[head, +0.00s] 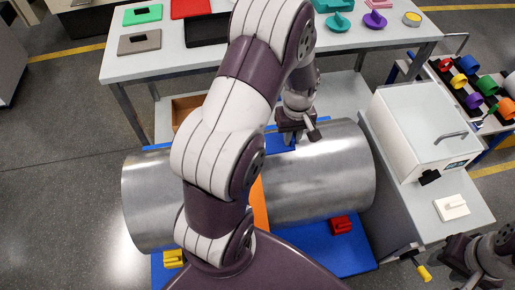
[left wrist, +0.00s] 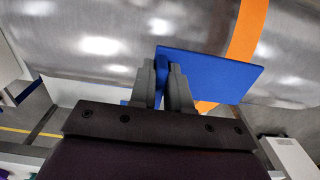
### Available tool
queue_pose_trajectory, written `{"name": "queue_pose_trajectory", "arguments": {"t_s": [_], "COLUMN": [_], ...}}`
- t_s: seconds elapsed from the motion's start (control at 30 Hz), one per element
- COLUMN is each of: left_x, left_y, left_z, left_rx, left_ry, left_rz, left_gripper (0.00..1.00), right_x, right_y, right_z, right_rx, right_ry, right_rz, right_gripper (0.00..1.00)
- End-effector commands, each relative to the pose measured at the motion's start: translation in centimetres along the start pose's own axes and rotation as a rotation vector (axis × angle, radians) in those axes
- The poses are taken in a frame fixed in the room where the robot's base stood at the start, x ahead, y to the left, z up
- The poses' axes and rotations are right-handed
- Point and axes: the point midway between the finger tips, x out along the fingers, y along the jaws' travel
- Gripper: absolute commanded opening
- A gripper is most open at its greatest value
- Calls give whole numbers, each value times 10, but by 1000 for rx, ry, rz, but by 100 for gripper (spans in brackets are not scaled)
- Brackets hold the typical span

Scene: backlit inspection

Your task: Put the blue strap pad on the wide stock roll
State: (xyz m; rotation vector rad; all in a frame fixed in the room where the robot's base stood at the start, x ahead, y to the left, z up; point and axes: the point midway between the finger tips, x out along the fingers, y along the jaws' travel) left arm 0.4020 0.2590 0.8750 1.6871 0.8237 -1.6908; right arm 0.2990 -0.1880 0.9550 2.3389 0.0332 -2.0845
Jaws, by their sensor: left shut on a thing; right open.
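The wide stock roll (head: 318,181) is a large silver metal cylinder lying on its side across a blue base, with an orange band around its middle. The left wrist view shows its shiny surface (left wrist: 100,45) too. My left gripper (head: 296,133) is over the far upper side of the roll. In the left wrist view my left gripper (left wrist: 163,85) is shut on the blue strap pad (left wrist: 212,74), a flat blue plate. The pad (head: 281,143) is partly hidden behind my arm in the head view. Whether it touches the roll I cannot tell. My right gripper (head: 462,256) is open and empty at lower right.
A table (head: 140,68) with coloured pieces stands behind the roll. A white box (head: 425,125) stands on a side table at right, with a white block (head: 451,207) in front. A red block (head: 341,225) and a yellow block (head: 173,258) sit on the blue base.

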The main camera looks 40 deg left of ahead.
Motion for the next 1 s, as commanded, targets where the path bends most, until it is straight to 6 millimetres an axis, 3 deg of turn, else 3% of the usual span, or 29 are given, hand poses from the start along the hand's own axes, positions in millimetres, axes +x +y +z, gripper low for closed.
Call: {"name": "queue_pose_trajectory", "arguments": {"t_s": [0.1,0.23,0.5,0.87,0.9,0.97,1.0], "left_x": [19,31,71,77,77,76,76], "left_y": [-32,-50,-54,-54,-54,-54,-54], "left_z": [-9,-15,-16,-16,-16,-16,-16], "left_rx": [-6,-2,1,1,1,1,1], "left_ry": [-3,0,-2,1,1,1,1], "left_rz": [-2,0,-1,0,0,0,0], "left_gripper": [0,0,0,0,27,42,42], "right_x": [-2,-3,-2,0,0,-1,-1], "right_y": [0,0,0,0,0,0,0], "right_z": [0,0,0,0,0,0,0], "right_rx": [0,0,0,0,0,0,0], "right_ry": [0,0,0,0,0,0,0], "right_rz": [0,0,0,0,0,0,0], "right_gripper": [43,43,43,43,43,43,43]}}
